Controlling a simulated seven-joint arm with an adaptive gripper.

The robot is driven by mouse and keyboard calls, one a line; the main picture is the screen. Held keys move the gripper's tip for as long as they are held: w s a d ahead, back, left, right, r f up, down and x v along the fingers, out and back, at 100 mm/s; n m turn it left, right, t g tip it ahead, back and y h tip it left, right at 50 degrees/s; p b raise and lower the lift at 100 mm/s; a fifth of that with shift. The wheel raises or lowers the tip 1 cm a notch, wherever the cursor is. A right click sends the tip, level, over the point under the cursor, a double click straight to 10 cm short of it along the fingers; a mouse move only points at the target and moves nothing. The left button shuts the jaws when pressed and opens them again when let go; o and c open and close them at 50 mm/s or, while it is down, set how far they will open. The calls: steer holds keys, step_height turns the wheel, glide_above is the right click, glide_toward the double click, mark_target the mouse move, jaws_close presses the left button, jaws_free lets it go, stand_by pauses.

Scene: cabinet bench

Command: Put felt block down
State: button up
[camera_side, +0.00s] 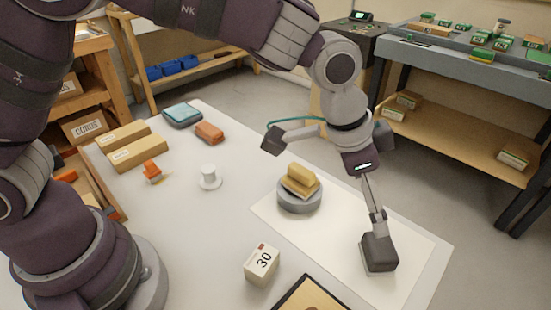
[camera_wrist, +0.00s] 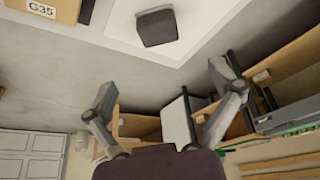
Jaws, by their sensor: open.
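The felt block (camera_side: 380,256) is dark grey and sits on the white sheet (camera_side: 335,248) near its right end. It also shows in the wrist view (camera_wrist: 157,27), at top centre, lying flat beyond the fingers. My gripper (camera_side: 325,182) is spread wide, one finger out to the left and one pointing down towards the block. In the side view the lower finger overlaps the block's top, and I cannot tell there whether they touch. In the wrist view my gripper (camera_wrist: 162,83) is empty, with a clear gap to the block.
A round grey stand (camera_side: 299,200) with yellow blocks (camera_side: 302,177) is left of the felt block. A box marked 30 (camera_side: 261,265) and a dark-framed tray (camera_side: 308,295) are at the front. A white spool (camera_side: 209,178) stands further left. The sheet between stand and block is clear.

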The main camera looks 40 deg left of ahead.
steer(key=s+a+r+n+t+y, duration=0.1)
steer(key=s+a+r+n, duration=0.25)
steer(key=a, duration=0.35)
steer(key=s+a+r+n+t+y, duration=0.1)
steer(key=s+a+r+n, duration=0.1)
steer(key=a+r, duration=0.45)
steer(key=s+a+f+n+y, duration=0.1)
steer(key=s+a+f+n, duration=0.1)
steer(key=s+a, duration=0.6)
steer(key=shift+n, duration=0.75)
